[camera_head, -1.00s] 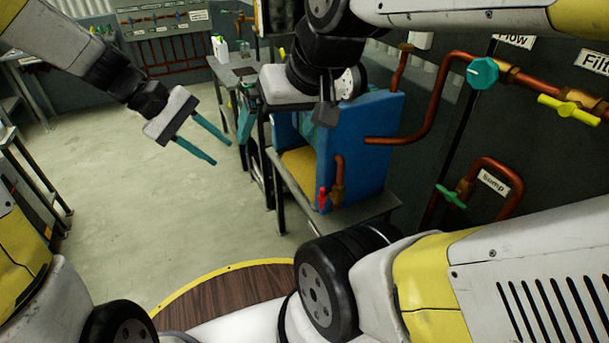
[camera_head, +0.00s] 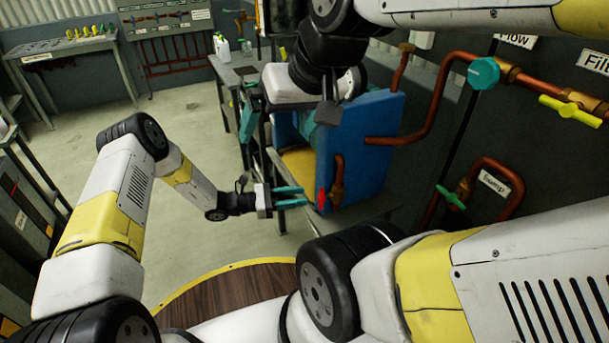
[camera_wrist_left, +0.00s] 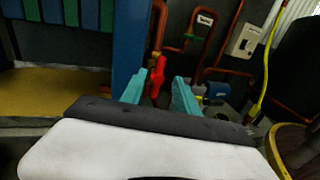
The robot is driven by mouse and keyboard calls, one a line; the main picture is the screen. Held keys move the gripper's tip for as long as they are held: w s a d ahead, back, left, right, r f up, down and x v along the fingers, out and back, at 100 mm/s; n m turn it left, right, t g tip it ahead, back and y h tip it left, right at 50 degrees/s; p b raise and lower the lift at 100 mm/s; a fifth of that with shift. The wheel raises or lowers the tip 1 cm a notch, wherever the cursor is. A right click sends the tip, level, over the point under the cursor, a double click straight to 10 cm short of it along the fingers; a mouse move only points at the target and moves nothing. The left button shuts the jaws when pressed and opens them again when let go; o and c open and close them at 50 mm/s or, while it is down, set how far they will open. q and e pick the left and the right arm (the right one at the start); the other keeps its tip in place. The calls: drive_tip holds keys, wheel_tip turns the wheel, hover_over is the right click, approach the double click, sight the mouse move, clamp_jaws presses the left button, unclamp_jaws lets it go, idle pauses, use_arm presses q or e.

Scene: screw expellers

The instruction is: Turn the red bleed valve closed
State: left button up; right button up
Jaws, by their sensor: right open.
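The red bleed valve (camera_head: 321,198) sits on a short copper pipe at the front lower edge of the blue machine. In the left wrist view the red handle (camera_wrist_left: 157,76) stands roughly upright, between and beyond the fingertips. My left gripper (camera_head: 305,196) is open, its teal fingers pointing right at the valve, just short of it. In the left wrist view the left gripper (camera_wrist_left: 159,92) shows a finger on each side of the handle, without visible contact. My right gripper (camera_head: 249,115) is open above the bench at the blue machine, partly hidden by its own wrist.
The blue machine (camera_head: 372,145) stands on a metal bench right of my left gripper. Copper pipes carry a teal valve (camera_head: 483,73), a yellow valve (camera_head: 570,110) and a green valve (camera_head: 450,196) at right. Open floor lies at left.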

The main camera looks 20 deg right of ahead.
use_arm(q)
hover_over(321, 208)
drive_tip(key=shift+w+d+f, duration=0.15)
drive_tip(key=shift+w+f, duration=0.1)
drive_tip(key=shift+w, duration=0.2)
clamp_jaws()
